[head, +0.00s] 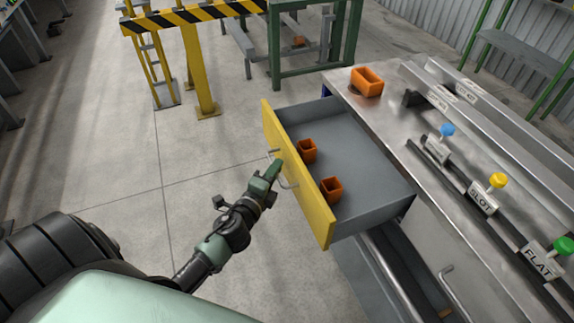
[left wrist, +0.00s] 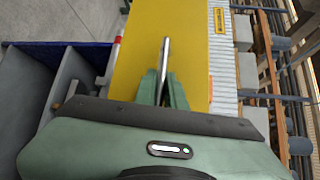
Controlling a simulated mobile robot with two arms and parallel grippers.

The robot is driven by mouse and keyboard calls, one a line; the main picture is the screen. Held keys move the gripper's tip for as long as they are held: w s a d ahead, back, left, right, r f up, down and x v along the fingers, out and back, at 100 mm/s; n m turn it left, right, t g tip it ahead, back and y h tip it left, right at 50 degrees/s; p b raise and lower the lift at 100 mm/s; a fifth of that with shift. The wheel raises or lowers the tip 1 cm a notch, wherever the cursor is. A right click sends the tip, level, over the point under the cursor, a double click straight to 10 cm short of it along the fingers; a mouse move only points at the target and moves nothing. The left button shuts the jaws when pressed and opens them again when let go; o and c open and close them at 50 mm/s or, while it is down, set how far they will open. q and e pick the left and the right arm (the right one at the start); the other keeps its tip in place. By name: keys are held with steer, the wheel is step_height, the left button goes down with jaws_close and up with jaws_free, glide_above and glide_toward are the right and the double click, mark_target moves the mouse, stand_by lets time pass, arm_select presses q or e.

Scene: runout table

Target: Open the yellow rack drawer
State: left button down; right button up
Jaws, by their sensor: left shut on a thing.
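The yellow-fronted drawer (head: 297,176) stands pulled well out from the steel table in the head view. Its grey inside is visible, with two orange bins (head: 307,151) in it. A metal bar handle (head: 288,184) is on its yellow front. My left gripper (head: 276,166) is at that handle, shut on it. In the left wrist view, the green fingers (left wrist: 163,90) close around the bar handle (left wrist: 165,55) in front of the yellow panel (left wrist: 190,60). My right gripper is not in view.
The steel table (head: 385,110) carries an orange bin (head: 367,81) and blue, yellow and green knobs with labels, such as SLOT (head: 482,200) and FLAT. A yellow post (head: 200,70) with a striped barrier stands behind. The floor left of the drawer is clear.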

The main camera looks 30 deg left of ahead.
arm_select(q)
steer(key=shift+s+a, duration=0.15)
steer(key=shift+s, duration=0.05)
steer(key=c, duration=1.5)
jaws_free()
steer(key=s+d+r+b, duration=0.1)
steer(key=s, duration=0.6)
steer(key=shift+s, duration=0.35)
